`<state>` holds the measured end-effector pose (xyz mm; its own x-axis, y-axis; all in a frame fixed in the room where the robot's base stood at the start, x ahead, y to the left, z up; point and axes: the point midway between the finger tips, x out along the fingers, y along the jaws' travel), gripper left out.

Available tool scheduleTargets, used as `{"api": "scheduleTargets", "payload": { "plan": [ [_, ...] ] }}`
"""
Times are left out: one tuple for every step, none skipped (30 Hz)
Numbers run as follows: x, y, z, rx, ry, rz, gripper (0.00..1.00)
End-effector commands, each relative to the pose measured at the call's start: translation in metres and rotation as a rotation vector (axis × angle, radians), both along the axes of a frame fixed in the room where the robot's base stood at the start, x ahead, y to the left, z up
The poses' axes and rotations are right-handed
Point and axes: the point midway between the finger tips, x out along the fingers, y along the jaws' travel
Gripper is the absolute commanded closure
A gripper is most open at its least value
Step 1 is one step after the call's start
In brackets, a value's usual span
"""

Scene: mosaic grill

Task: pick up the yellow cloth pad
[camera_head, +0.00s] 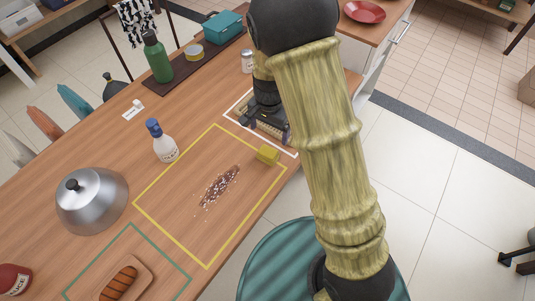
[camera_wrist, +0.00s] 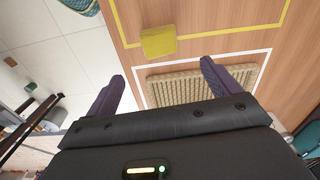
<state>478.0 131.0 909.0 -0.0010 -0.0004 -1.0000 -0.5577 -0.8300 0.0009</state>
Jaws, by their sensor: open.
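The yellow cloth pad (camera_head: 267,154) lies on the wooden table at the right corner of the yellow-outlined square. In the wrist view the pad (camera_wrist: 158,41) lies beyond my fingertips, between their lines and free of them. My gripper (camera_wrist: 163,75) is open and empty, its two dark purple fingers apart. In the head view my gripper (camera_head: 271,138) is over the white-outlined area, just behind the pad. A woven tan mat (camera_wrist: 185,84) lies inside the white outline, partly hidden by my gripper.
Dark crumbs (camera_head: 220,187) lie inside the yellow outline (camera_head: 172,235). A spray-like bottle with a blue cap (camera_head: 162,142), a metal dome (camera_head: 91,200) and a green bottle (camera_head: 157,57) stand on the table to the left. A board (camera_head: 146,273) with a sausage is at the front.

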Motion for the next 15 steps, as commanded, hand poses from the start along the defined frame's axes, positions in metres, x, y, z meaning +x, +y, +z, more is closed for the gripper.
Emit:
{"api": "scheduleTargets", "payload": {
  "plan": [
    [-0.001, -0.001, -0.011, -0.001, 0.004, -0.001, 0.11],
    [-0.001, -0.001, -0.016, -0.002, 0.005, -0.001, 0.11],
    [-0.001, -0.001, -0.023, -0.002, 0.004, -0.001, 0.11],
    [-0.001, -0.001, -0.028, -0.002, 0.005, -0.001, 0.11],
    [-0.001, -0.001, -0.033, -0.002, 0.005, -0.001, 0.11],
    [-0.001, -0.001, -0.041, -0.002, 0.005, -0.001, 0.11],
    [-0.001, -0.001, -0.045, -0.001, 0.004, -0.001, 0.11],
    [-0.001, -0.001, -0.050, -0.001, 0.003, -0.001, 0.11],
    [-0.001, -0.001, -0.055, -0.001, 0.003, -0.001, 0.11],
    [-0.001, -0.001, -0.058, -0.001, 0.002, 0.000, 0.11],
    [-0.001, 0.000, -0.060, 0.000, 0.001, 0.000, 0.11],
    [-0.001, 0.000, -0.062, 0.000, 0.000, 0.000, 0.11],
    [0.000, 0.000, -0.063, 0.000, 0.000, 0.000, 0.11],
    [0.000, 0.000, -0.063, 0.000, 0.000, 0.000, 0.11],
    [0.000, 0.000, -0.063, 0.000, 0.000, 0.000, 0.11]
  ]
}}
